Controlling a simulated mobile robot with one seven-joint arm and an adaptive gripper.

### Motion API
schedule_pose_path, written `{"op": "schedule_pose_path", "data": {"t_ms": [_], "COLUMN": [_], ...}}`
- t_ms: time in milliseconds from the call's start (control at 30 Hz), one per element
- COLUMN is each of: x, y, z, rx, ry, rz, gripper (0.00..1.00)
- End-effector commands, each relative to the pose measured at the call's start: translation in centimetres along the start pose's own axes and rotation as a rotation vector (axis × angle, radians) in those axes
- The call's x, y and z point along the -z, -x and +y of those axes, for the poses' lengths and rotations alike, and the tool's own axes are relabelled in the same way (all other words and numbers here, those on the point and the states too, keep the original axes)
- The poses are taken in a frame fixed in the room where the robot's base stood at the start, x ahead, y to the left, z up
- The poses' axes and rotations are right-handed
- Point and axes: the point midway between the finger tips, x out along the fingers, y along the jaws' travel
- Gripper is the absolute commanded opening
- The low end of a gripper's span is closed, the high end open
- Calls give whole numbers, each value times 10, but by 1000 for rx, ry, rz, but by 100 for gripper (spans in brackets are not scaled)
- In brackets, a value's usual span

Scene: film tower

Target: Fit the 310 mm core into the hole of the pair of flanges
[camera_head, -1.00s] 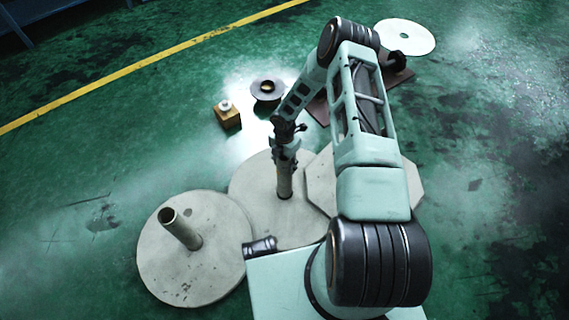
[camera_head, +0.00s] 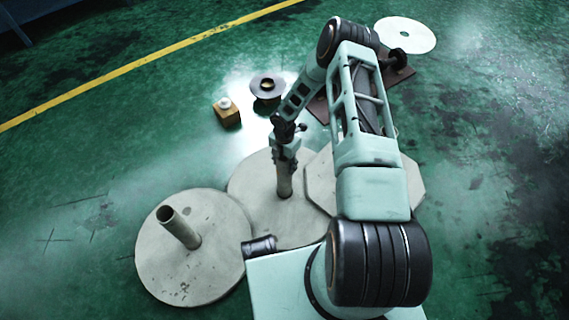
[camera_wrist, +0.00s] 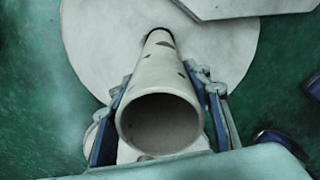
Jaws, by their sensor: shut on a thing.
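A pale speckled tube, the core (camera_head: 284,182), stands nearly upright over the middle of a round pale flange disc (camera_head: 255,222). My gripper (camera_head: 286,152) is shut on the core near its upper part. In the wrist view, the gripper fingers (camera_wrist: 161,92) flank the core (camera_wrist: 160,72), and its open upper end faces the camera. The core's lower end meets the dark hole at the centre of the flange (camera_wrist: 95,45). I cannot tell how deep it sits. Whether there are two flanges stacked is not clear.
A second round disc (camera_head: 165,270) with an upright tube (camera_head: 180,228) stands at left. An octagonal plate (camera_head: 322,180) lies right of the flange, partly behind my arm. A small box (camera_head: 228,118), a dark spool (camera_head: 267,88) and a white disc (camera_head: 404,35) are farther back.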

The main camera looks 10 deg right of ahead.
Motion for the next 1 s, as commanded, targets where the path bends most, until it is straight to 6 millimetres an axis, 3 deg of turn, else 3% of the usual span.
{"op": "schedule_pose_path", "data": {"t_ms": [867, 900, 1000], "x": [0, 0, 0], "y": [-18, -17, -17], "z": [0, 0, 0], "rx": [-1, -1, -1], "ry": [0, 0, 0], "rz": [-1, -1, -1], "gripper": [0, 50, 61]}}
